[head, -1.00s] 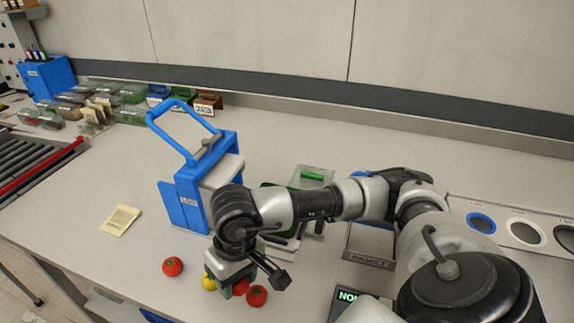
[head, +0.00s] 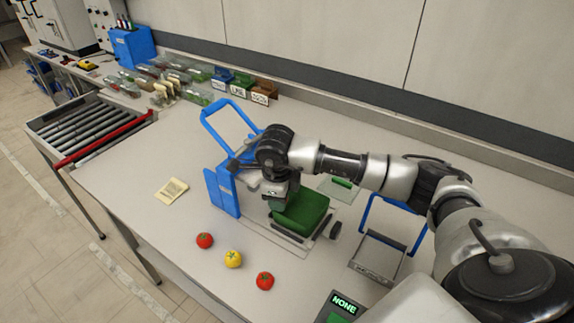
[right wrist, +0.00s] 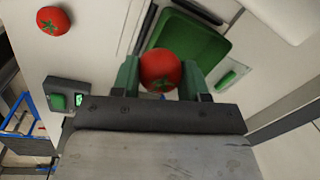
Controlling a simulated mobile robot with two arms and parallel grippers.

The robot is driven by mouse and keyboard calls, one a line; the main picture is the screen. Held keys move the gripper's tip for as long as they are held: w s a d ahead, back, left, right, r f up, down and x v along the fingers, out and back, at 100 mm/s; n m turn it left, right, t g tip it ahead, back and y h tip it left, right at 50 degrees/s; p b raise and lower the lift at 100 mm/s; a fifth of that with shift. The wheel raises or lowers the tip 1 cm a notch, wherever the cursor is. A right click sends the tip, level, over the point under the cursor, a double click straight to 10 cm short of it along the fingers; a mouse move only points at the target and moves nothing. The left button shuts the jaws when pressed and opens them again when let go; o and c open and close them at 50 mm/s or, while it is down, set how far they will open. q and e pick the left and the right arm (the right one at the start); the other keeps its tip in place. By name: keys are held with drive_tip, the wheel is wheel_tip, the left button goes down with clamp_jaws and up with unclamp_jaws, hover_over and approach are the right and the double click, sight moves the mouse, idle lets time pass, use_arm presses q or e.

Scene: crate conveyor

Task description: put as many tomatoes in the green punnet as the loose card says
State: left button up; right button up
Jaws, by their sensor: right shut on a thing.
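My right gripper (head: 279,203) is above the left part of the green punnet (head: 308,208) in the head view. In the right wrist view its green fingers are shut on a red tomato (right wrist: 160,68); the green punnet (right wrist: 197,47) lies just beyond. Two red tomatoes (head: 204,241) (head: 265,281) and a yellow tomato (head: 233,259) lie on the table in front. A loose card (head: 172,191) lies at the left; its writing is too small to read. The punnet's inside is partly hidden by the gripper. My left gripper is out of view.
A blue press-like stand (head: 222,192) with a raised handle is left of the punnet. A clear lid piece with a green tab (head: 341,184) lies behind.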

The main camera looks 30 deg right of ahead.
drive_tip(key=w+d+r+m+g+p, duration=0.1)
drive_tip(key=w+d+r+m+p, duration=0.15)
drive_tip(key=m, duration=0.55)
drive_tip(key=f+b, duration=0.1)
drive_tip(key=f, duration=0.1)
drive_tip(key=f+b, duration=0.2)
drive_tip(key=d+f+b, duration=0.1)
drive_tip(key=f, duration=0.1)
drive_tip(key=shift+s+f, duration=0.3)
drive_tip(key=shift+f+b, duration=0.45)
drive_tip(key=shift+b, duration=0.2)
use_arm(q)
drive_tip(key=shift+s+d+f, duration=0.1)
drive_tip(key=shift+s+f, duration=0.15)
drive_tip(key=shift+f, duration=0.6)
use_arm(e)
drive_tip(key=o, duration=1)
drive_tip(key=shift+r+h, duration=0.1)
drive_tip(key=shift+h, duration=0.2)
